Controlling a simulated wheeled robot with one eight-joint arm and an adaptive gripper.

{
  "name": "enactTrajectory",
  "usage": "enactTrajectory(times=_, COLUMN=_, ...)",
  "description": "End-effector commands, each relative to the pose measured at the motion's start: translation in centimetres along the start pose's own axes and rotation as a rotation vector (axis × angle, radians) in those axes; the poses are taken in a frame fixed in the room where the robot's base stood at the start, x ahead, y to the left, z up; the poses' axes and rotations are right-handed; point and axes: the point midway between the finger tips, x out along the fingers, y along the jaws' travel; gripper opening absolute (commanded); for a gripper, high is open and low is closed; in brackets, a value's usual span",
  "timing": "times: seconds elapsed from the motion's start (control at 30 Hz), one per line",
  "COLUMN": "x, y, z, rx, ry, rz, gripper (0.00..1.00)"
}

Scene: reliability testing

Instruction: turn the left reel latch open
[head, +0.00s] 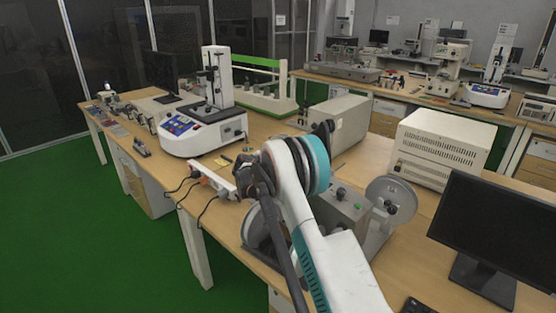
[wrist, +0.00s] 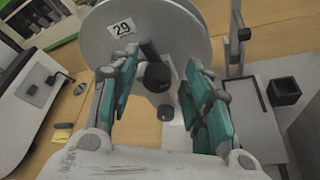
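In the wrist view, a grey round reel (wrist: 185,28) with a white "29" label fills the top middle. A dark latch piece (wrist: 150,50) sticks out near its lower middle, with a black knob (wrist: 157,76) just below it. My gripper (wrist: 180,70) is open. Its two teal-padded fingers stand on either side of the knob, apart from it as far as I can see, with nothing held. In the head view, my arm hides most of the left reel (head: 254,228) and I cannot make out the fingertips. The right reel (head: 392,200) shows on the grey reel machine (head: 342,207).
A power strip (head: 212,180) lies near the table edge.

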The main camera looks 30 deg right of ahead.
Motion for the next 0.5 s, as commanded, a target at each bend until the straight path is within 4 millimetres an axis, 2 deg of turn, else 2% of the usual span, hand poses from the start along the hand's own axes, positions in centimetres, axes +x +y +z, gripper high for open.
enactTrajectory(times=0.17, x=-1.8, y=0.1, z=-0.1, rx=-0.001, ry=0.002, rz=0.002, gripper=0.45)
enactTrajectory(times=0.5, x=-8.5, y=0.0, z=-0.1, rx=-0.002, ry=0.001, rz=0.002, gripper=0.45)
